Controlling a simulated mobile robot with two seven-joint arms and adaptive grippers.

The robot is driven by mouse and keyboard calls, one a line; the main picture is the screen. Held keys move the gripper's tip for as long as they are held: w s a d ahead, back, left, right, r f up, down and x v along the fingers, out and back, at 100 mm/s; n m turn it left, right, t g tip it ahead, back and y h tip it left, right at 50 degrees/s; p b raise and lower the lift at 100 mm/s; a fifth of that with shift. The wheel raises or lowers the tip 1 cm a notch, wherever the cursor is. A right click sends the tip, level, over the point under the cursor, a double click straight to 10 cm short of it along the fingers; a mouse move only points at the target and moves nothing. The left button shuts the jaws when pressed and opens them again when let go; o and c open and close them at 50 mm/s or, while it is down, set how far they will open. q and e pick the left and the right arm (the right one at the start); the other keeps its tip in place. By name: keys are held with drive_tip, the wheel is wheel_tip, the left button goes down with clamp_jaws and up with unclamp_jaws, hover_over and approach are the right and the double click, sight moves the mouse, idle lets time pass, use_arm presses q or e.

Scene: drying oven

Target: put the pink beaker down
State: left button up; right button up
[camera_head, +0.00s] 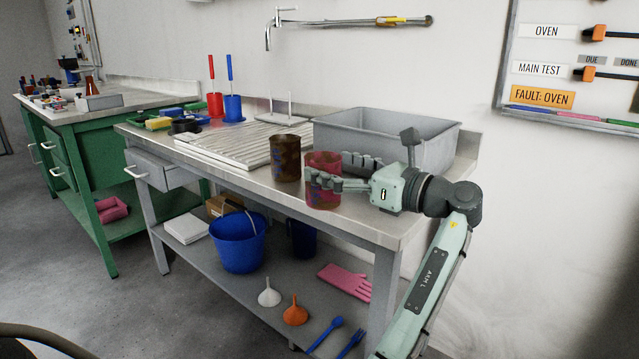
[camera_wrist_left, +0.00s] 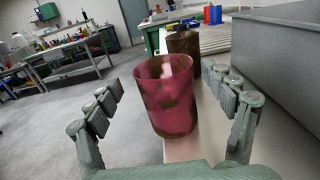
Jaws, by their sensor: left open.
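The pink beaker (camera_head: 323,199), stained with brown patches, stands upright on the steel bench top near its front edge. It also shows in the left wrist view (camera_wrist_left: 166,100), between the two fingers. My left gripper (camera_head: 329,168) is open, with one finger in front of the beaker and the other behind it. In the left wrist view, gaps show between the beaker and both fingers. A dark brown beaker (camera_head: 285,160) stands just left of the pink one, and beyond it in the left wrist view (camera_wrist_left: 183,43). My right gripper is in neither view.
A grey sink basin (camera_head: 375,132) stands behind the gripper. A ribbed draining board (camera_head: 235,146) lies left of the beakers. Red (camera_head: 215,104) and blue (camera_head: 233,108) brush holders stand further left. The bench's front edge (camera_head: 345,227) is close to the pink beaker.

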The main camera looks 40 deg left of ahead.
sight(311, 159)
use_arm(q)
drive_tip(key=shift+w+a, duration=0.1)
drive_tip(key=shift+a, duration=0.75)
drive_tip(key=a, duration=0.4)
drive_tip(key=shift+w+a, duration=0.4)
drive_tip(key=c, duration=1.2)
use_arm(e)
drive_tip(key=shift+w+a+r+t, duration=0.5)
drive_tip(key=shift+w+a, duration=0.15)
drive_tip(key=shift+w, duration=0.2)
use_arm(q)
drive_tip(key=shift+c, duration=0.7)
